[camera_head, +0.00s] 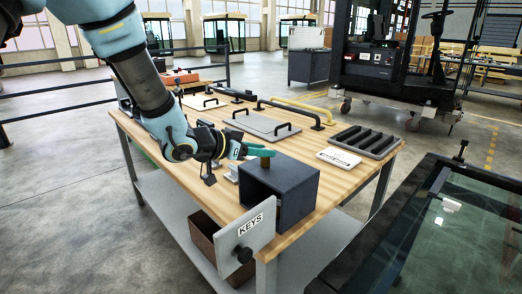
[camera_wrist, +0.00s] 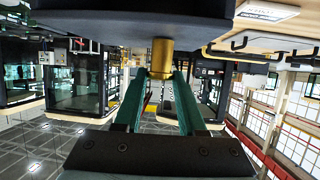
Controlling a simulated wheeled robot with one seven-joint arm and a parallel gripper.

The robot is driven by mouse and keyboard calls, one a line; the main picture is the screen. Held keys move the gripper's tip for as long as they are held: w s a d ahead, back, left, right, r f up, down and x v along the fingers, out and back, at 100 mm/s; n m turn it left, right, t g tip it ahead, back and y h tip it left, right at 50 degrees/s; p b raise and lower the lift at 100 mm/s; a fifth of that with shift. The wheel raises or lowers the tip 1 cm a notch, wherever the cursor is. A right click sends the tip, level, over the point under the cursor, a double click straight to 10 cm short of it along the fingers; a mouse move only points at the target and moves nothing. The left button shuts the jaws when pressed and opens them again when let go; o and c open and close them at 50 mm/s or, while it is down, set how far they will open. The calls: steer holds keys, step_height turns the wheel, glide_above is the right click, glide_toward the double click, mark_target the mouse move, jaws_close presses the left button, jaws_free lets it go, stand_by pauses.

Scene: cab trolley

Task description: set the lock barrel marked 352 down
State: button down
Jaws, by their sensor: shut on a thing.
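A small brass lock barrel (camera_head: 265,162) is at the top of the dark box (camera_head: 294,188) on the wooden trolley top. In the wrist view, the barrel (camera_wrist: 162,58) sits between the teal fingertips of my gripper (camera_wrist: 163,77), and its end meets or nearly meets the box's dark surface (camera_wrist: 110,22). I cannot tell whether it rests there. My gripper (camera_head: 258,151) reaches in from the left and is shut on the barrel. No number is readable on the barrel.
A plate marked KEYS (camera_head: 246,232) with a black knob sticks out at the trolley's near edge. A ribbed black tray (camera_head: 364,141), a white card (camera_head: 338,157), a grey panel with handles (camera_head: 262,125) and a yellow rail (camera_head: 290,110) lie beyond. Bare wood (camera_head: 325,195) shows right of the box.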

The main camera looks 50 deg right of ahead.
steer(key=shift+f, duration=0.2)
steer(key=shift+c, duration=2.4)
jaws_free()
